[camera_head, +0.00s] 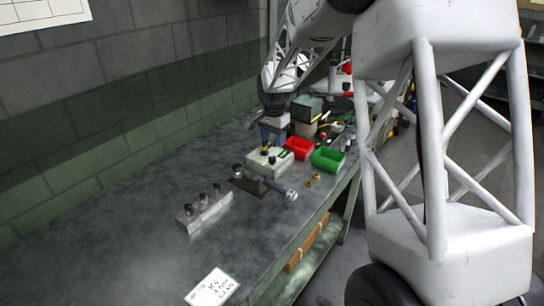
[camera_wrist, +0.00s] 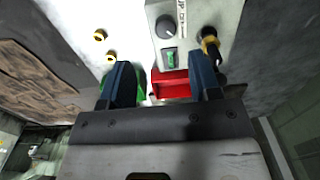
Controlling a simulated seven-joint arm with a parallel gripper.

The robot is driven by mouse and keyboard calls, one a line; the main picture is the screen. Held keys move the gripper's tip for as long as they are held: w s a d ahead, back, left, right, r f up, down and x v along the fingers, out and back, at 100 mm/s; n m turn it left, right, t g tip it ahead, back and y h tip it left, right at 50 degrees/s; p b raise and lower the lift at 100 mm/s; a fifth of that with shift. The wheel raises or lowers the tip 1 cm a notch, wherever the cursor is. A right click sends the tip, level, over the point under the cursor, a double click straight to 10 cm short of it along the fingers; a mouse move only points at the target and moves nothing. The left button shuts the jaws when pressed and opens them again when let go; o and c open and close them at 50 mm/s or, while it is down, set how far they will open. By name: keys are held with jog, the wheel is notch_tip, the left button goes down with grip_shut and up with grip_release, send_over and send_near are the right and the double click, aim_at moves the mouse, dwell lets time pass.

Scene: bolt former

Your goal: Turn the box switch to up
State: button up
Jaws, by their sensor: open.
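The box (camera_head: 258,166) is a pale control box on the bench, and it also shows at the top of the wrist view (camera_wrist: 185,50). I cannot tell the switch setting. My gripper (camera_head: 273,134) is over the box's far side in the head view. In the wrist view my gripper (camera_wrist: 163,82) has two blue fingers spread apart, with nothing held between them. The fingers appear apart from the knob.
A red bin (camera_head: 298,148) and a green bin (camera_head: 328,159) stand right of the box. Small brass parts (camera_head: 312,181) lie in front. A grey block with dark pegs (camera_head: 204,212) and a metal tool (camera_head: 284,192) are nearer. The left bench is clear.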

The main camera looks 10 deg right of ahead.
aim_at(272, 158)
jog(key=shift+w+a+f, duration=0.1)
jog(key=shift+w+f, duration=0.3)
jog(key=shift+w, duration=0.05)
jog(key=shift+f, duration=3.85)
jog(key=c, duration=0.9)
